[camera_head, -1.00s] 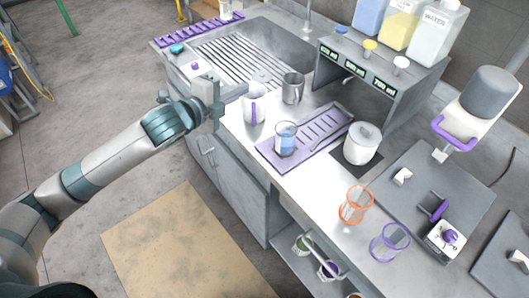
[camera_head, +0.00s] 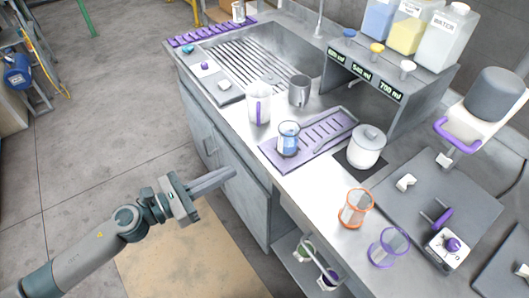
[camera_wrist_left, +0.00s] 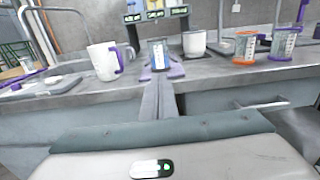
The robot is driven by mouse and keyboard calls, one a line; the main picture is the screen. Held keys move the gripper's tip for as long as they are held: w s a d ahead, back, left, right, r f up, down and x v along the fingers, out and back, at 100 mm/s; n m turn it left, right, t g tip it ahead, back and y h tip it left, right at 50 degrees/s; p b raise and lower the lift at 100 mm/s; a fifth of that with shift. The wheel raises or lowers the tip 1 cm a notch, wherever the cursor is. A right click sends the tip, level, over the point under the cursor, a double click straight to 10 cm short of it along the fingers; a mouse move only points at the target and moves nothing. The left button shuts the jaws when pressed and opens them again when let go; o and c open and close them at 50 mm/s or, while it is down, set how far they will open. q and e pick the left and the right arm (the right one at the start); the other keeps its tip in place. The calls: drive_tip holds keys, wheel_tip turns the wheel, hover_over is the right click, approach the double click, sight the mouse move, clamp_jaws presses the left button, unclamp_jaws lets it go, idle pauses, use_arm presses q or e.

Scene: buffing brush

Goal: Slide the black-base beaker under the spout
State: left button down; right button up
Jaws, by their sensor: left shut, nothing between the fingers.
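The black-base beaker (camera_head: 288,141) holds blue liquid and stands upright on the left part of the purple slotted tray (camera_head: 330,128). It also shows in the left wrist view (camera_wrist_left: 158,56), straight beyond the fingertips. The spout (camera_head: 353,82) is small and hangs inside the grey dispenser (camera_head: 420,88), behind the tray; the beaker stands in front of it, not beneath it. My left gripper (camera_head: 233,172) is shut and empty, in front of the counter edge and apart from the beaker, its fingers pointing toward the counter. My right gripper is in neither view.
A white purple-handled pitcher (camera_head: 258,103) and a grey metal jug (camera_head: 299,92) stand left of the tray. A white lidded pot (camera_head: 367,147) stands right of it. Orange (camera_head: 356,208) and purple (camera_head: 389,246) rimmed beakers stand further right. The counter's front strip is clear.

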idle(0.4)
use_arm(q)
drive_tip(key=p, duration=0.6)
approach(281, 146)
drive_tip(key=x, duration=0.4)
drive_tip(key=shift+w+d+r, duration=0.25)
drive_tip(key=shift+d, duration=0.05)
drive_tip(key=shift+w+d+f, duration=0.15)
drive_tip(key=shift+w+d, duration=0.25)
drive_tip(key=shift+d, duration=0.15)
drive_tip(key=shift+w+d+p, duration=0.1)
drive_tip(key=shift+d+p, duration=0.05)
drive_tip(key=shift+p, duration=0.15)
